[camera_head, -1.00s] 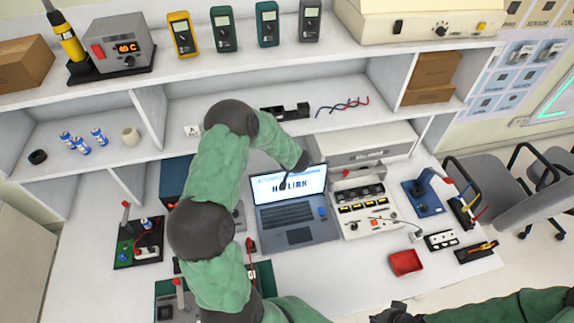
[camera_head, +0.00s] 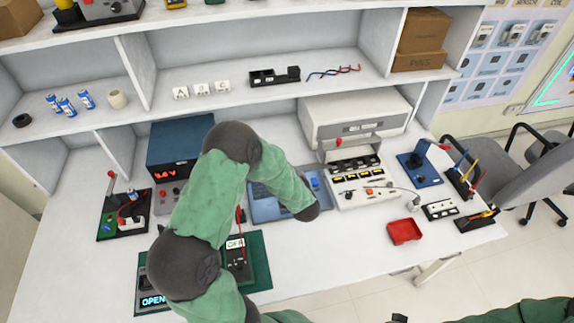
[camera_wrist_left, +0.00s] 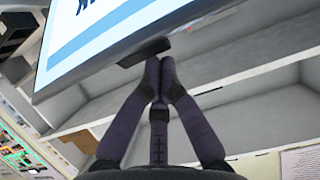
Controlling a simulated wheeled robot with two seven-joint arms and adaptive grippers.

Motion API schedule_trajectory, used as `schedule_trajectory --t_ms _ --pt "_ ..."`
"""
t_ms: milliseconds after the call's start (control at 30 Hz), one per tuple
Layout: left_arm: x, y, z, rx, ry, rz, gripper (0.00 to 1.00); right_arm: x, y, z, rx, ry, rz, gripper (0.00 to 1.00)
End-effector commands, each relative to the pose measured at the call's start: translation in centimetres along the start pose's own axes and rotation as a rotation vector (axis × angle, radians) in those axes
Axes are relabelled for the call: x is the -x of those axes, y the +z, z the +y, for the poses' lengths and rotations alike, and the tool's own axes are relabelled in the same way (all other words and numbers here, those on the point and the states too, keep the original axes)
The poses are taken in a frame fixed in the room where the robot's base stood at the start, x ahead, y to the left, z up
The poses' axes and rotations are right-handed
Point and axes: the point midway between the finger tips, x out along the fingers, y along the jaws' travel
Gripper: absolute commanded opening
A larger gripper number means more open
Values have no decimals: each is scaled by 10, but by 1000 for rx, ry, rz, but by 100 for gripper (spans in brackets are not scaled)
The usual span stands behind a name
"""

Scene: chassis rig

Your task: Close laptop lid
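The laptop (camera_head: 264,206) stands on the bench, and its blue-grey keyboard base shows on both sides of my left forearm. My arm hides its screen in the head view, so the lid angle cannot be told there. In the left wrist view the lit laptop screen (camera_wrist_left: 110,35) fills the upper left, with its dark edge slanting across. My left gripper (camera_wrist_left: 158,78) has its two fingertips together, just by the dark bump on that edge; contact cannot be told. Nothing shows between the fingers. In the head view the left gripper is hidden by its own arm. A dark bit of my right arm's end (camera_head: 398,318) shows at the bottom edge.
A blue power supply (camera_head: 180,145) stands left of the laptop, and a white instrument (camera_head: 355,115) behind right. A multi-socket panel (camera_head: 362,192) is close on the right. A red tray (camera_head: 404,231) lies further right. Shelves (camera_head: 240,105) rise behind.

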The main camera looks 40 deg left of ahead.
Motion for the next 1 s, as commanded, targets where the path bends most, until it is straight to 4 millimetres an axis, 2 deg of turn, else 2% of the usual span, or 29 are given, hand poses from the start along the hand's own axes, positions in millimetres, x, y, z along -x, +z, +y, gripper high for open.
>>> schedule_trajectory --t_ms 33,300,500,700,1000 --pt "2 13 0 -2 1 -3 0 -6 0 2 0 0 0 0" --pt "20 65 0 -2 1 -3 0 -26 -1 9 0 0 0 0" --pt "26 102 0 -2 1 -3 0 -42 -2 15 0 0 0 0" --pt "27 129 0 -1 0 -2 0 -56 -2 20 0 0 0 0" --pt "26 148 0 1 0 -1 0 -65 -3 23 0 0 0 0"
